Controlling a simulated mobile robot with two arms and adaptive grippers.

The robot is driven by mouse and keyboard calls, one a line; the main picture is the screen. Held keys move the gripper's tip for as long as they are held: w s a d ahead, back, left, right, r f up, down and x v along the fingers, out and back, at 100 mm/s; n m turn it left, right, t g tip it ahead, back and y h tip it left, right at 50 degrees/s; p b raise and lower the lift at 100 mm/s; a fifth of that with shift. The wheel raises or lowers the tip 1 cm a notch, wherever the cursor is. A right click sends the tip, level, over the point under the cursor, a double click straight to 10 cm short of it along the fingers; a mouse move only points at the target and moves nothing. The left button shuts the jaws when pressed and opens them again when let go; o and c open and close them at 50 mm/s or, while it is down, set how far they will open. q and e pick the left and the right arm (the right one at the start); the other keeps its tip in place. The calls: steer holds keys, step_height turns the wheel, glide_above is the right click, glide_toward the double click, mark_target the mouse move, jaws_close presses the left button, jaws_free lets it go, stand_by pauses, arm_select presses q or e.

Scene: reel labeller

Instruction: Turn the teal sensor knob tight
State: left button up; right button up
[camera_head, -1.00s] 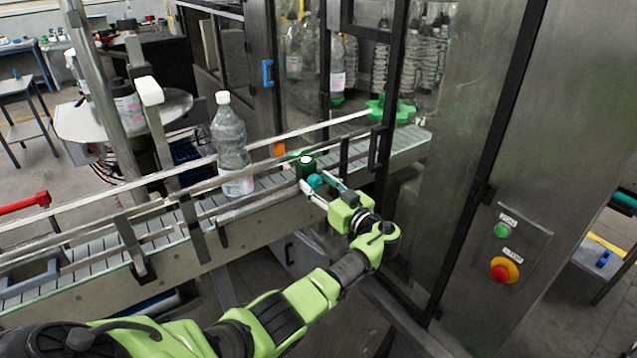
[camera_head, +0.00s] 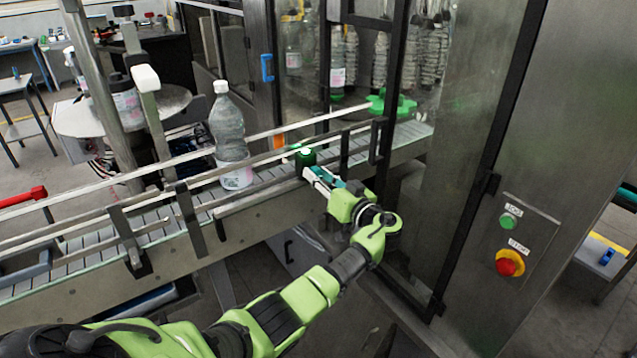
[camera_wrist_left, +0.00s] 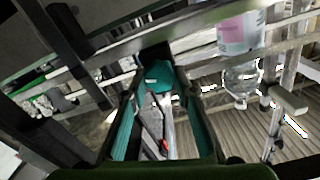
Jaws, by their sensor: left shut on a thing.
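The teal sensor knob (camera_wrist_left: 160,75) shows in the left wrist view, between the fingertips of my left gripper (camera_wrist_left: 162,92). The fingers stand on either side of the knob, and the gripper is shut on it. In the head view, my left gripper (camera_head: 318,178) reaches the conveyor's near rail, just below the dark sensor (camera_head: 306,160) with its lit green top. The fingers largely hide the knob there. I cannot tell how tight the knob is. My right gripper is in neither view.
A clear labelled bottle (camera_head: 230,135) stands on the conveyor (camera_head: 160,212), left of the sensor. Metal guide rails and black brackets (camera_head: 188,218) run close beside my gripper. The machine's door frame (camera_head: 385,150) and a green star wheel (camera_head: 390,103) are to the right.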

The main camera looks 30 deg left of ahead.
arm_select(q)
steer(key=m+b, duration=0.2)
steer(key=m, duration=0.2)
steer(key=m+b, duration=0.1)
steer(key=m, duration=0.3)
steer(key=shift+w+d+f+b, duration=0.1)
steer(key=shift+f+b, duration=0.1)
steer(key=shift+b, duration=0.15)
steer(key=m, duration=0.5)
steer(key=shift+m+p, duration=0.35)
steer(key=shift+m, duration=0.05)
steer(key=m+p, duration=0.1)
steer(key=m, duration=0.2)
steer(key=shift+m, duration=0.3)
steer(key=m+p, duration=0.2)
steer(key=m, duration=0.2)
steer(key=shift+p, duration=0.4)
steer(key=shift+f+m+p, duration=0.2)
steer(key=shift+m+p, duration=0.75)
steer(key=shift+m, duration=1.05)
